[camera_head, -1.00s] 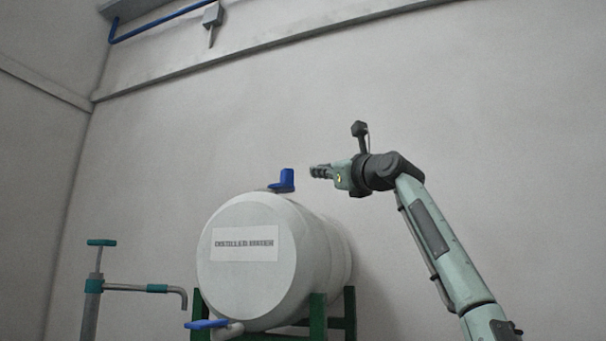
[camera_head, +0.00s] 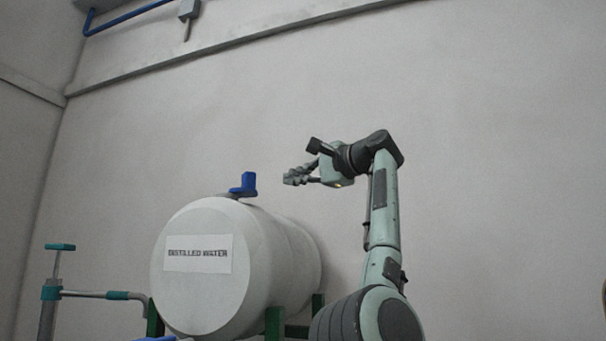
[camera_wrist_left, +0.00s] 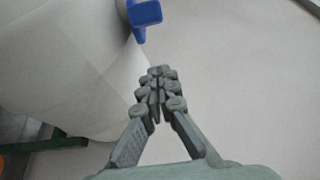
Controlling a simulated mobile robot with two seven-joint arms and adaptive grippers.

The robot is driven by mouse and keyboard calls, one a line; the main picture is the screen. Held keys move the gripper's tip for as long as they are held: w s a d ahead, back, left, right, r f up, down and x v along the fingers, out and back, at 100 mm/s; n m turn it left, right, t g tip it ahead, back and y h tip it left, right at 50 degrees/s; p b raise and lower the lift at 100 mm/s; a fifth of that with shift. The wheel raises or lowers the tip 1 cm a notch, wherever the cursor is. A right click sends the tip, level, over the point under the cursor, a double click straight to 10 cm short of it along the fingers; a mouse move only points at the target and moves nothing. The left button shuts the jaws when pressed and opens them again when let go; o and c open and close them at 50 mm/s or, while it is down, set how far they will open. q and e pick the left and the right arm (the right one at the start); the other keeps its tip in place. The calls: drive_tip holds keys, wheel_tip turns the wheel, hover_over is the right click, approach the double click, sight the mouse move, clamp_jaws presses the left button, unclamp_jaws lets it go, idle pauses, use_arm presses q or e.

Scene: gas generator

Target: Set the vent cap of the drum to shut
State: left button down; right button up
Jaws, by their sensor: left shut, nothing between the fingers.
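The drum (camera_head: 205,285) is a white horizontal tank labelled "DISTILLED WATER". Its blue vent cap (camera_head: 245,183) stands on top, with an upright part and a low arm toward the left. The cap also shows at the top of the left wrist view (camera_wrist_left: 146,14), cut off by the frame edge. My left gripper (camera_head: 290,178) is to the right of the cap in the head view, apart from it, at about its height. Its fingers are shut and empty, and their tips (camera_wrist_left: 158,75) show below the cap in the wrist view. My right gripper is out of view.
The drum rests on a green stand (camera_head: 275,322). A pipe with a teal handle (camera_head: 60,247) is at the lower left. A blue valve handle (camera_head: 155,339) shows at the bottom edge. Plain wall (camera_head: 480,130) lies behind, with clear space above the drum.

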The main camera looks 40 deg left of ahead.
sight(245, 185)
use_arm(q)
drive_tip(key=a, duration=0.1)
drive_tip(key=s+a, duration=0.1)
drive_tip(key=a, duration=0.1)
drive_tip(key=s+a, duration=0.1)
drive_tip(key=a, duration=0.1)
drive_tip(key=shift+s+a, duration=0.3)
drive_tip(key=shift+s, duration=0.15)
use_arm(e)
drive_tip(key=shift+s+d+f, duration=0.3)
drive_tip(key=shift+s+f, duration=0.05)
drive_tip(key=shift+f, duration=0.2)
use_arm(q)
drive_tip(key=shift+s, duration=0.15)
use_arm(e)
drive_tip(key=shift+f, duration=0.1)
